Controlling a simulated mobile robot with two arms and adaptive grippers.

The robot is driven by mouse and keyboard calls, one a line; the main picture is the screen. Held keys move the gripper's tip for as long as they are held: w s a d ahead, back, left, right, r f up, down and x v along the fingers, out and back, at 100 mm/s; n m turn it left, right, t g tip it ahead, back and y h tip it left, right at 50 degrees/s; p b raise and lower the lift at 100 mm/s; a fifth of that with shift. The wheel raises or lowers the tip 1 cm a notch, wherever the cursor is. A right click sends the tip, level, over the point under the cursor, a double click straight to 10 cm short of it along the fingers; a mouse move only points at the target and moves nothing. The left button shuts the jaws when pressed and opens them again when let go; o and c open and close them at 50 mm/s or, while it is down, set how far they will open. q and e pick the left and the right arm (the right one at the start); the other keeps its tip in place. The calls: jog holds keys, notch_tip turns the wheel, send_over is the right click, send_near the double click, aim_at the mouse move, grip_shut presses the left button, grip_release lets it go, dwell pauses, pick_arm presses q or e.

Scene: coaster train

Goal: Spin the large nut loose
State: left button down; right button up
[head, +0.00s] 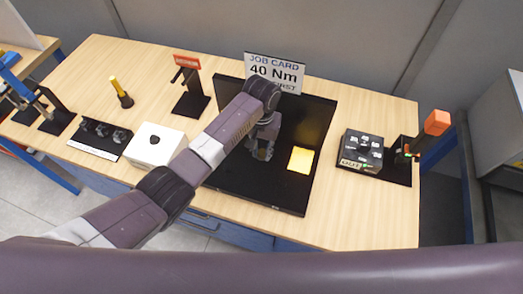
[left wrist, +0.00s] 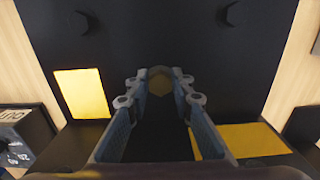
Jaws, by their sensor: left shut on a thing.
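The large nut (left wrist: 159,81) is a brownish hexagon on the black panel in the left wrist view. The fingers of my left gripper (left wrist: 158,88) lie on both sides of it and are shut on it. In the head view my left gripper (head: 262,148) is at the black panel (head: 315,125), and the gripper and arm hide the nut. My right gripper is in neither view.
Dark hex heads (left wrist: 234,14) sit on the panel beyond the nut. A yellow patch (head: 301,160) is right of my gripper. A 40 Nm job card (head: 274,70) stands behind. A white box (head: 156,148) is left; a dark block (head: 361,150) is right.

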aim_at(262, 154)
pick_arm(q)
jog(key=c, duration=1.7)
grip_release()
jog(key=shift+w, duration=0.1)
notch_tip(262, 154, up, 12)
jog(key=shift+f, duration=0.1)
